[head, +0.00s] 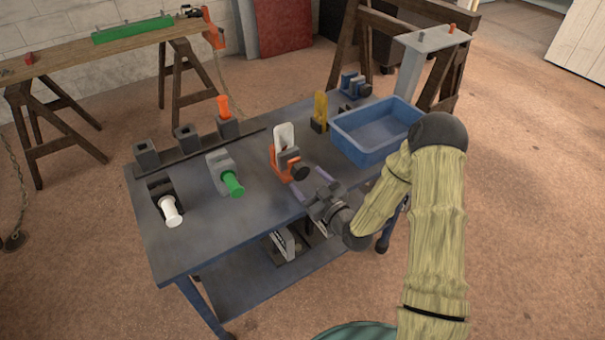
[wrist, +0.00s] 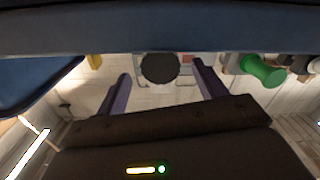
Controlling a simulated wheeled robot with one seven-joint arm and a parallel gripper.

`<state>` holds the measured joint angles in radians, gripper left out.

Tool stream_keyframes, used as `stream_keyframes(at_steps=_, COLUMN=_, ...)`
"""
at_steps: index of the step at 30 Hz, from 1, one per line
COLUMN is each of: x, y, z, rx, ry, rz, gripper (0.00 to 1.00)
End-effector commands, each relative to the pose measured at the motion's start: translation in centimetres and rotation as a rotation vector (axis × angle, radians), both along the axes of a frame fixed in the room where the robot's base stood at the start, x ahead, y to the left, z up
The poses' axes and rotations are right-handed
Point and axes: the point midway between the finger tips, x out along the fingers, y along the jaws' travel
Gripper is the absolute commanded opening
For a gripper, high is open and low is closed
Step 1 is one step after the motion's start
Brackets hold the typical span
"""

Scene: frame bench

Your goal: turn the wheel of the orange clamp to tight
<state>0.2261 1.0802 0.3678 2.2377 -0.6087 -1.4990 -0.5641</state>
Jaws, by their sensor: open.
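The orange clamp (head: 274,160) stands on the blue-grey bench and has a pale upright piece (head: 284,136) in it. Its dark round wheel (head: 301,173) faces the front of the bench, toward my gripper. My gripper (head: 312,188) is open and empty, just in front of the wheel. In the wrist view the dark wheel (wrist: 160,68) shows between the two purple fingers, with a gap on each side. I cannot tell how far the fingertips are from the wheel in depth. The clamp body is mostly hidden behind the wheel there.
A blue bin (head: 372,157) is right of the clamp, with a yellow upright piece (head: 320,108) near it. A grey holder with a green handle (head: 233,184) and a white-handled one (head: 171,213) stand left. A dark rail with sockets (head: 188,140) runs behind. The bench's front left (head: 215,232) is clear.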

Motion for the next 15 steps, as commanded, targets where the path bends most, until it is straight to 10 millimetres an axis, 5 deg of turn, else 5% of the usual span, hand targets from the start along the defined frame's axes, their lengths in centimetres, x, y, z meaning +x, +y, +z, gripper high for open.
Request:
stream_keyframes(at_steps=6, x=2.4, y=1.7, z=0.0, rx=0.0, ry=0.0, rz=0.0, gripper=0.7)
stream_keyframes(at_steps=15, x=2.9, y=2.0, z=0.0, rx=0.0, ry=0.0, rz=0.0, gripper=0.7)
